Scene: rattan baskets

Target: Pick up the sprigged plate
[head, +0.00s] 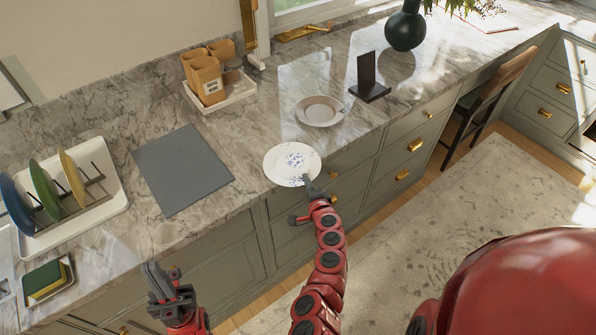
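The sprigged plate (280,164) is white with a blue floral pattern and lies on the marble counter near its front edge. My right gripper (309,187) is at the plate's lower right rim, by the counter edge. Its dark fingertips overlap or touch the rim in this view; I cannot tell whether they close on it. My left gripper (163,282) is away from the plate, low at the front left, before the cabinet fronts, with nothing visible in it. Its finger gap is unclear.
A grey mat (180,169) lies left of the plate. A plain beige plate (320,110) and a dark stand (369,80) are behind it. A white tray with brown containers (207,80), a plate rack (88,192) and a sponge (46,278) are further left.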

